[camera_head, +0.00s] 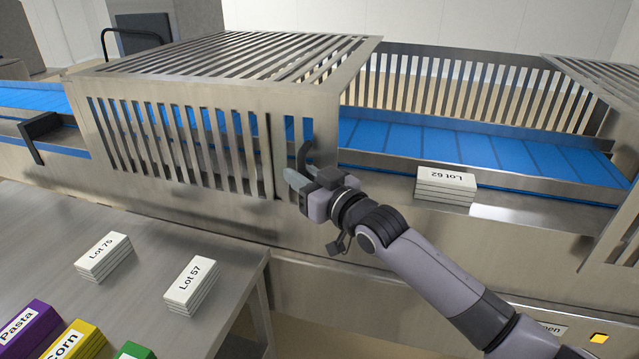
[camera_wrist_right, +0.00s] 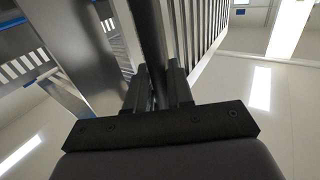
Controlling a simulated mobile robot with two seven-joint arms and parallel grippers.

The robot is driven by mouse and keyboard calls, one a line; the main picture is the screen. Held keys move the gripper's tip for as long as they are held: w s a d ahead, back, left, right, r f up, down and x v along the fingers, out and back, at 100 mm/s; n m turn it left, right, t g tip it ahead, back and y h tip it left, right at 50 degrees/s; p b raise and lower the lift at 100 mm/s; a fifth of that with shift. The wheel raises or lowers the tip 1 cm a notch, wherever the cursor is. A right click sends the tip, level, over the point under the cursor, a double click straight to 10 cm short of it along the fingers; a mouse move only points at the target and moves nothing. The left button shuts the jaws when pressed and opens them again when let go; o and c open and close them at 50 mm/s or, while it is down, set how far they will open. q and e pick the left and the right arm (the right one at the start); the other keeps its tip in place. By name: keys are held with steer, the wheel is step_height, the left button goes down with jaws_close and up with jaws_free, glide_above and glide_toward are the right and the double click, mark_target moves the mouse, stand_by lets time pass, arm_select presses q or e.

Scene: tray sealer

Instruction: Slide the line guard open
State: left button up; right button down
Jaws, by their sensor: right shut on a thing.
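The line guard (camera_head: 180,92) is a slatted steel hood over the blue conveyor, on the left half of the line. Its right end carries a dark upright handle (camera_head: 305,152). My right gripper (camera_head: 298,178) is at this handle; in the right wrist view my gripper (camera_wrist_right: 157,85) is shut around a dark bar, the handle. To the right of the guard there is an open gap, where the blue belt (camera_head: 430,143) lies uncovered. My left gripper is not in view.
A stack labelled Lot 62 (camera_head: 446,186) sits on the ledge in the gap. A second slatted hood (camera_head: 600,78) stands at the far right. The front table (camera_head: 150,270) holds stacks Lot 75 (camera_head: 103,257) and Lot 57 (camera_head: 192,286), plus coloured boxes (camera_head: 28,325).

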steer(key=c, duration=1.2)
jaws_free()
steer(key=shift+a, duration=0.1)
steer(key=shift+o, duration=0.2)
steer(key=v, duration=0.7)
steer(key=shift+s, duration=0.1)
